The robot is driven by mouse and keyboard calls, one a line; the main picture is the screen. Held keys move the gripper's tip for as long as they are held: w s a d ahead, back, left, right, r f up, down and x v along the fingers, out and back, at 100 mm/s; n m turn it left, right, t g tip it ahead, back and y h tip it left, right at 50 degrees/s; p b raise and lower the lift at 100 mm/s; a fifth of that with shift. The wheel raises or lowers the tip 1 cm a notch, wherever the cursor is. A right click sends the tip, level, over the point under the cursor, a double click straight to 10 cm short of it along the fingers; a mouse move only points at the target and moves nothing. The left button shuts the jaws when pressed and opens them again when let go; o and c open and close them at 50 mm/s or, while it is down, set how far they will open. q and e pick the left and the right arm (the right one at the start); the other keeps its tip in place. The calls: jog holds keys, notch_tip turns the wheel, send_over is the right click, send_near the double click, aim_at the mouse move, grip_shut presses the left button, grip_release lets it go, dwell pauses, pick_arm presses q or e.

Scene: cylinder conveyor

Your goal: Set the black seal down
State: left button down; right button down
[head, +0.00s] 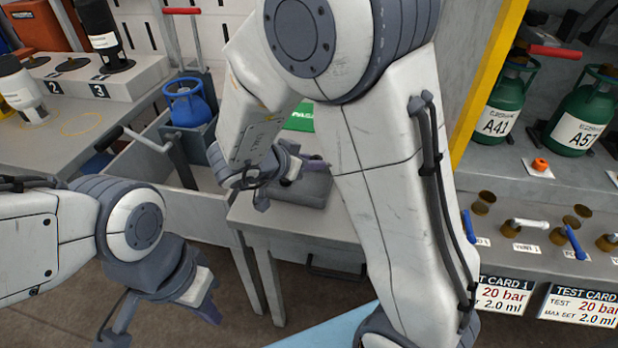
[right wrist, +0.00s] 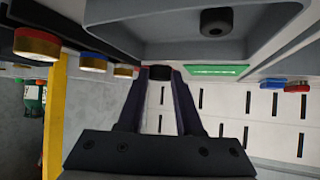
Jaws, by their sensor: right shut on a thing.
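My right gripper (head: 290,182) is over the grey block-like tray (head: 312,192) on the small grey table. In the right wrist view its two fingers (right wrist: 166,84) are shut on a small dark piece with a reddish edge, which I take for the black seal (right wrist: 160,73). In the head view the seal is too small to make out clearly. I cannot tell whether it touches the tray. A black round knob-like part (right wrist: 215,22) shows on a grey surface in the wrist view. My left gripper (head: 160,318) is open and empty at the lower left.
A green sign (head: 300,118) stands behind the tray. A blue gas cylinder (head: 187,103) is left of it, beside a crank handle (head: 147,139). At right are green cylinders (head: 503,105), brass fittings (head: 484,203) and an orange piece (head: 540,164). A yellow post (head: 488,75) stands between.

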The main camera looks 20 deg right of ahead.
notch_tip(320, 180, down, 4)
jog(key=shift+f+b, duration=0.1)
jog(key=shift+b, duration=0.95)
jog(key=shift+f, duration=0.15)
jog(key=c, duration=0.8)
grip_release()
jog(key=shift+c, duration=0.2)
